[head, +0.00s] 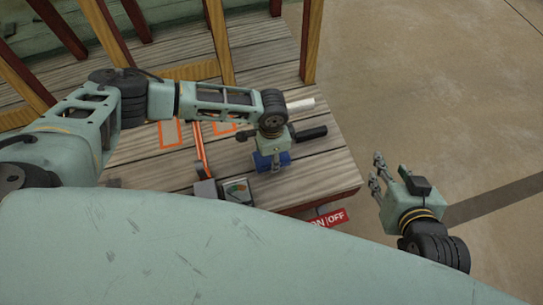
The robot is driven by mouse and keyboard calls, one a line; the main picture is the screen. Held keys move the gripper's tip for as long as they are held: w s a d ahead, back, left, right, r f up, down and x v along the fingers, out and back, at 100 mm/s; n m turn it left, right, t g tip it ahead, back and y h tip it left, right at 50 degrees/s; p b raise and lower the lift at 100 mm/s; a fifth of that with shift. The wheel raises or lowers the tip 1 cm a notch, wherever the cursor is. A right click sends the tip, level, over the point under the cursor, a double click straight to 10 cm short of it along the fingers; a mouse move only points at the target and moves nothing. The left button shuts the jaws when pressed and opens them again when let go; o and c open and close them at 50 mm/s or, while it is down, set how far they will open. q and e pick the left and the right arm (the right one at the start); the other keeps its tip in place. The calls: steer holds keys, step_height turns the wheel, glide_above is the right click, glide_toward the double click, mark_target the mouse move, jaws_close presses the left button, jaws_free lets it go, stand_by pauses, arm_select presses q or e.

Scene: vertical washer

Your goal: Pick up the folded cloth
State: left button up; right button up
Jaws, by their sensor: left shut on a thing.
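The folded cloth (263,164) is blue and shows as a small patch under my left gripper, over the wooden plank tabletop (320,165). My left gripper (273,156) points down and is shut on the cloth. The gripper body hides part of the cloth, and I cannot tell whether the cloth still touches the planks. My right gripper (376,172) is beyond the table's right edge, over the floor. Its two fingers stand apart with nothing between them.
A grey box with a dial (238,190) sits at the table's front edge, beside an orange bar (201,150). A red ON/OFF sign (328,219) is at the front edge. Orange outlines (170,133) mark the planks. Wooden posts (311,40) stand behind. The floor at right is clear.

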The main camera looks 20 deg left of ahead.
arm_select(q)
steer(key=r, duration=0.1)
steer(key=r+p, duration=0.1)
steer(key=shift+s+d+r, duration=0.2)
steer(key=shift+s+r, duration=0.05)
steer(key=shift+r, duration=0.05)
steer(key=s+d+r+p, duration=0.4)
steer(key=s+d+r, duration=0.2)
steer(key=s, duration=0.3)
steer(key=shift+d+r, duration=0.15)
arm_select(e)
steer(key=s+d+f+g+h, duration=0.1)
steer(key=s+d+f+g, duration=0.1)
steer(key=s, duration=0.4)
steer(key=s+d+f+g, duration=0.2)
steer(key=s+f+g, duration=0.2)
steer(key=s+g, duration=0.1)
steer(key=shift+s+f+h, duration=0.25)
steer(key=shift+s+h, duration=0.15)
steer(key=shift+s, duration=0.35)
